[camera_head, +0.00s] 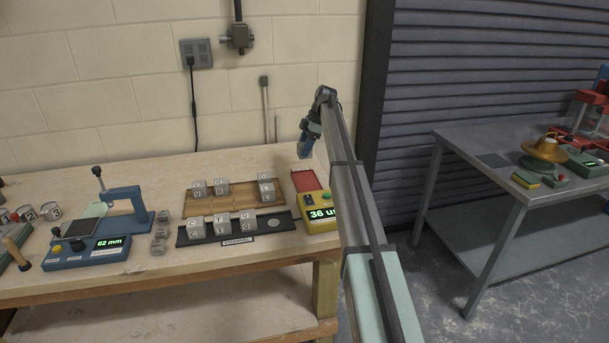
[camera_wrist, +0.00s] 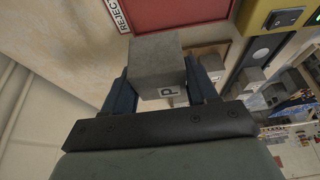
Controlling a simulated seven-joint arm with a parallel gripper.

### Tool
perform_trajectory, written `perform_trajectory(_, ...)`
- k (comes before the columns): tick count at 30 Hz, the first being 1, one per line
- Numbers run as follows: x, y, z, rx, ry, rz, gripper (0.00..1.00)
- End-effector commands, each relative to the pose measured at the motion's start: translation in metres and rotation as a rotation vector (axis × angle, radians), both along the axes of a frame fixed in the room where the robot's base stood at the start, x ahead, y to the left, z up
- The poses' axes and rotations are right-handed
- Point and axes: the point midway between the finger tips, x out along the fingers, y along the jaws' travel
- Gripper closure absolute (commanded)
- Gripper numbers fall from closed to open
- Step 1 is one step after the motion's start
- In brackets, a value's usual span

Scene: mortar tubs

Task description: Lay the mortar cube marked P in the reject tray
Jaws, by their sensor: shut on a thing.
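My gripper (camera_wrist: 157,72) is shut on a grey mortar cube (camera_wrist: 155,52) in the wrist view, one finger on each side. The cube's label reads P. The red reject tray (camera_wrist: 180,12) shows just beyond the cube at the top, with a REJECT label (camera_wrist: 118,15) at its edge. In the head view the red tray (camera_head: 303,178) lies at the bench's right end, behind the yellow meter. My gripper (camera_head: 306,150) hangs above that tray there. The held cube is hard to make out in the head view, and I cannot tell its height above the tray.
The yellow meter (camera_head: 318,208) stands close in front of the tray. Several cubes stand on a wooden board (camera_head: 243,199) and on the black channel (camera_head: 250,232) to the left. A blue gauge (camera_head: 88,250) stands further left. A grey table (camera_head: 470,150) stands apart at right.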

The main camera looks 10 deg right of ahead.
Motion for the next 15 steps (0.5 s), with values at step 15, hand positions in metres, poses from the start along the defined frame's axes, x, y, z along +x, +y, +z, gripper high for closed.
perform_trajectory(15, 0.000, 0.000, -0.062, 0.000, -0.001, 0.001, 0.83)
